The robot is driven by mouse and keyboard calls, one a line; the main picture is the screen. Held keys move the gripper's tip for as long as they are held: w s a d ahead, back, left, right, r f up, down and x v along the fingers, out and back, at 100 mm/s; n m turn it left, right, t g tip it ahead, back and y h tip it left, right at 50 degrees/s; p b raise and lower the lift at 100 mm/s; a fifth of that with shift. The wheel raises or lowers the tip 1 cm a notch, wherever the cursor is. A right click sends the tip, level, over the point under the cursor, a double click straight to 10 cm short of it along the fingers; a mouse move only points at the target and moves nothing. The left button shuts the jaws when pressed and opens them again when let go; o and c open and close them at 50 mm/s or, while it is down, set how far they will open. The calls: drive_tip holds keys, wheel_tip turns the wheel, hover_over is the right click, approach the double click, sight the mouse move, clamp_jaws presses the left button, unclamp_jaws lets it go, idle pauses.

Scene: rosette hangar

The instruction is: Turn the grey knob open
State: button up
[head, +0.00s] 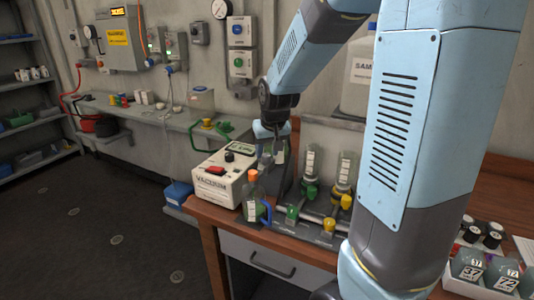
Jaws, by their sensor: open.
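My gripper (273,160) points down over the wooden bench, beside the white vacuum box (223,175) and in front of the back row of a valve rack (318,207). Its fingers are apart, and I see nothing held between them. The rack carries green knobs (292,212) and yellow knobs (329,224), with upturned clear bottles (311,163) behind. I cannot clearly make out a grey knob. The part of the rack behind my gripper is hidden, and my arm covers its right side.
A large white jug (357,78) is on a ledge behind. Dark-capped jars (470,268) sit at the right. The floor at the left is clear.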

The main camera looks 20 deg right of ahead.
drive_tip(key=v, duration=1.2)
drive_tip(key=shift+s, duration=0.1)
drive_tip(key=s+r+t, duration=0.1)
drive_tip(key=s, duration=1.8)
drive_tip(key=shift+s, duration=0.3)
